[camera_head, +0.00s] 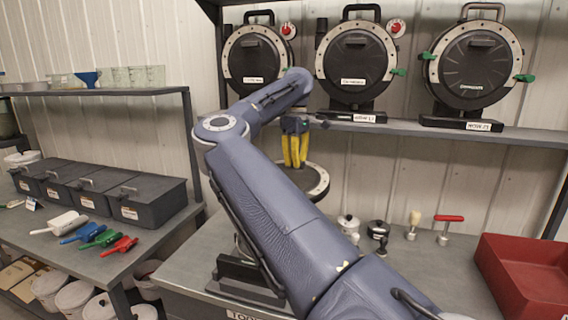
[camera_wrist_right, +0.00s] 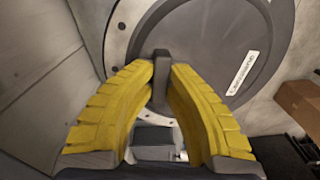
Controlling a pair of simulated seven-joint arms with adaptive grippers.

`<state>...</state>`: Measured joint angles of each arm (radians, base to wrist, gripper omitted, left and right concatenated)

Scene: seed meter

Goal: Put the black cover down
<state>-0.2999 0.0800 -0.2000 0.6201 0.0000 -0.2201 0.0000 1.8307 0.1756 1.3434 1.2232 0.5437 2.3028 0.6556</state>
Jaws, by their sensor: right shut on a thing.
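My right gripper (camera_head: 295,164) reaches over the bench with its yellow fingers pointing down. In the right wrist view its fingertips (camera_wrist_right: 162,78) are shut on the upright handle bar of the black cover (camera_wrist_right: 215,50), a dark round disc with a white label. A pale ring with small holes (camera_wrist_right: 118,42) shows around the cover's edge. In the head view my arm hides most of the cover and of the seed meter on the bench; part of the meter's round rim (camera_head: 322,188) and its black base (camera_head: 245,278) show. I cannot tell whether the cover touches the ring.
Three seed meters (camera_head: 256,60) (camera_head: 355,62) (camera_head: 476,65) stand on the shelf behind. Small jars (camera_head: 348,224), a brush (camera_head: 413,222) and a red-handled tool (camera_head: 447,228) stand on the bench. A red bin (camera_head: 520,275) is at right. Lidded boxes (camera_head: 140,203) and colored scoops (camera_head: 118,246) are at left.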

